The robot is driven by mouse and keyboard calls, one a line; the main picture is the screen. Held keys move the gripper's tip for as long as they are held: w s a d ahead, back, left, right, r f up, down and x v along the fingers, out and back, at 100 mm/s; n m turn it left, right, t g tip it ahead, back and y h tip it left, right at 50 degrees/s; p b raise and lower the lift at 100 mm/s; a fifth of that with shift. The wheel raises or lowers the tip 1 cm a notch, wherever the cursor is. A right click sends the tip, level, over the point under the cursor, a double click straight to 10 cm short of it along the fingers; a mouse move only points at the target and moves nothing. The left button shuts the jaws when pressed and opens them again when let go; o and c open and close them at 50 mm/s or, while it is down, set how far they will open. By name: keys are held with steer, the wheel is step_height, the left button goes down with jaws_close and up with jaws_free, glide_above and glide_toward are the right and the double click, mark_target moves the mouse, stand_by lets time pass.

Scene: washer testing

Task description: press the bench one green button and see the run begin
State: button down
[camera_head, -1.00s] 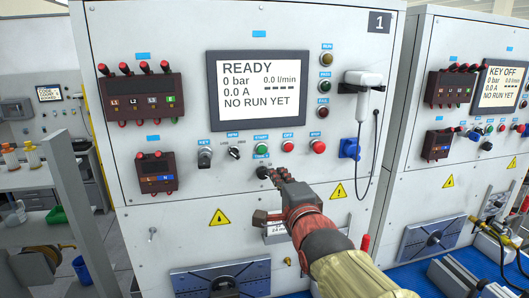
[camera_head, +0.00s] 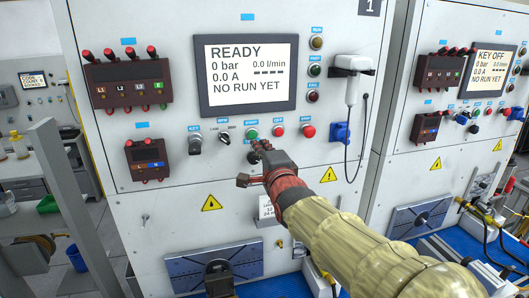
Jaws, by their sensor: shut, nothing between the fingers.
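Bench one (camera_head: 160,215) is the white cabinet marked 1 in the head view. Its screen (camera_head: 248,75) shows READY with 0 bar, 0.0 l/min and 0.0 A. The green button (camera_head: 251,133) is in the control row below the screen, and its face is visible. My gripper (camera_head: 257,145) is shut and empty, with its fingertips just below and slightly right of the green button. I cannot tell whether they touch the panel. The gripper covers part of the panel under the button.
A key switch (camera_head: 195,139) is left of the green button. Two red buttons (camera_head: 277,130) (camera_head: 308,131) are to its right. A white handset (camera_head: 352,70) hangs at the panel's right. The neighbouring bench (camera_head: 440,165) shows KEY OFF.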

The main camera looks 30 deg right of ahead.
mark_target(253, 134)
steer(key=w, duration=0.3)
steer(key=w+d+p, duration=0.1)
steer(key=w, duration=0.2)
steer(key=shift+w+d, duration=0.15)
steer(key=shift+w, duration=0.05)
